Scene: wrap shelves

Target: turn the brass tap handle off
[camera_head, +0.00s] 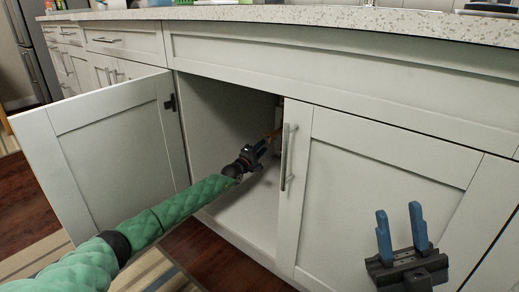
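My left gripper (264,143) reaches into the open cabinet, just left of the closed right door. A small brass-coloured part (276,132) shows right at its fingertips, and may be the tap handle. Most of it is hidden by the door and the gripper. I cannot tell whether the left fingers are touching it or shut on it. My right gripper (401,233) is outside, in front of the closed door at the lower right. Its two blue fingers point up, apart and empty.
The left cabinet door (115,150) is swung open. The right door (385,165) is closed, with a vertical metal handle (287,157) beside the opening. The cabinet floor (245,222) looks clear. A speckled countertop (300,14) runs above.

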